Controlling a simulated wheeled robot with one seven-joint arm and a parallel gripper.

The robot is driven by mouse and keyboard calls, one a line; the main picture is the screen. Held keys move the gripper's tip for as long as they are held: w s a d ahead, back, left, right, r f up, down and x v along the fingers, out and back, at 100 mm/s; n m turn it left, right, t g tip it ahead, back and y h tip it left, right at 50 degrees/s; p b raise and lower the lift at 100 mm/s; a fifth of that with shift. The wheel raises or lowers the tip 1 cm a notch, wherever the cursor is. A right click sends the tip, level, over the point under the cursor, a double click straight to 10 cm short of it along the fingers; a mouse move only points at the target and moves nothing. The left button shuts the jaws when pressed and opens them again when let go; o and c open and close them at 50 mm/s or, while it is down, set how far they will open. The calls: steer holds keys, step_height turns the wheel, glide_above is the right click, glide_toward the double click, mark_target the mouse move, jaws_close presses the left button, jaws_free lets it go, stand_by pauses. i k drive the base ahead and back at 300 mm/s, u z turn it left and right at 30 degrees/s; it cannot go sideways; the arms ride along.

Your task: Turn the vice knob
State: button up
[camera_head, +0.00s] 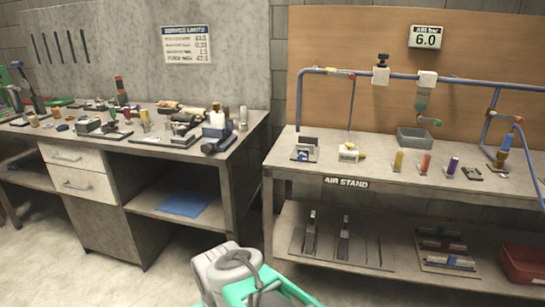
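What looks like a blue vice (226,133) stands on the right end of the left workbench (170,150), near its front right corner. A dark round part, perhaps its knob (208,148), is low on its front left side. It is small in the view, so I cannot tell how the knob is turned. Grey and green parts at the bottom middle of the view appear to be mine. I see no gripper fingers, and nothing of mine is near the vice.
The left bench holds many small tools and parts left of the vice. An air stand bench (375,185) is on the right, with blue pipes (450,80), a grey tray (415,138) and a lower shelf (330,230). A red bin (525,265) is lower right. Floor before the drawers is clear.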

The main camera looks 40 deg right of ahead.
mark_target(206, 148)
steer(key=u, duration=0.65)
steer(key=i, duration=0.4)
steer(key=u, duration=0.7)
steer(key=i, duration=0.75)
steer(key=z, duration=0.65)
steer(key=i, duration=0.75)
steer(key=z, duration=0.75)
